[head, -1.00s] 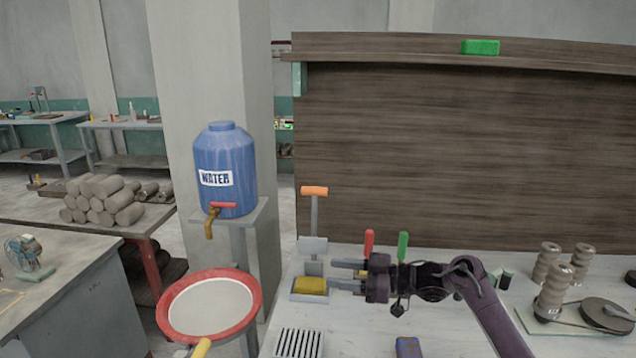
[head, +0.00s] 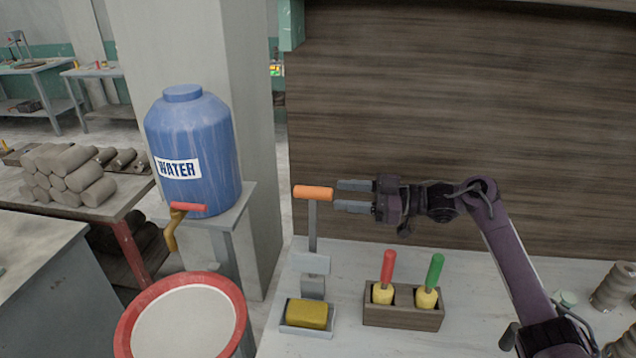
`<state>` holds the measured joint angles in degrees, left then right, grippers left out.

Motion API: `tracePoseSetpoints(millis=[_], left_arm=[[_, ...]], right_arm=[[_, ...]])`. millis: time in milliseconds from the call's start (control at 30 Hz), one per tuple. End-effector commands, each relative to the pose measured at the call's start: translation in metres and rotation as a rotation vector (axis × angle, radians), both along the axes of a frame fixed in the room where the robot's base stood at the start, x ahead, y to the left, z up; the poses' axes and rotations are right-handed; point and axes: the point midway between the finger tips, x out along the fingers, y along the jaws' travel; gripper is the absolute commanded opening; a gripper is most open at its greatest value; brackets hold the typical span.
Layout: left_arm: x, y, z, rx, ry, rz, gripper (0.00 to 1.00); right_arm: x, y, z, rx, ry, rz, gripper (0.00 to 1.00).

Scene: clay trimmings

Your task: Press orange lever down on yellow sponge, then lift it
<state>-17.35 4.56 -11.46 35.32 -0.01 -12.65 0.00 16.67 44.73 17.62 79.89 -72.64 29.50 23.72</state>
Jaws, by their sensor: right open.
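The orange lever handle (head: 313,192) tops a grey upright press near the back left of the table. The yellow sponge (head: 306,314) lies in a small grey tray at the foot of the press, below a grey block (head: 311,263). My right gripper (head: 340,196) is open and empty, pointing left. Its fingertips are just right of the orange handle, at about its height in the picture; whether they touch it I cannot tell. My left gripper is out of view.
A wooden holder (head: 403,317) with a red-handled tool (head: 388,268) and a green-handled tool (head: 434,272) stands right of the press. A blue water jug (head: 193,140) and a red-rimmed basin (head: 238,318) are to the left. A brown board (head: 400,110) stands behind.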

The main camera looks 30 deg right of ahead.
Motion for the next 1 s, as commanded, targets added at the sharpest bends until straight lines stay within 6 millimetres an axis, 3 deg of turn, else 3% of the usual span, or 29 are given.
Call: tracePoseSetpoints(millis=[400, 767, 1000], left_arm=[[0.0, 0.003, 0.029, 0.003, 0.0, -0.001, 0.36], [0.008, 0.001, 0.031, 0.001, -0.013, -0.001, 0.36], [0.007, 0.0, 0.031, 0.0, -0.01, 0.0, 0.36]], right_arm=[[0.037, 0.049, 0.003, 0.002, 0.0, 0.001, 0.47], [0.041, 0.055, 0.0, -0.001, 0.001, 0.0, 0.47], [0.041, 0.055, 0.0, -0.001, 0.001, 0.0, 0.18]])
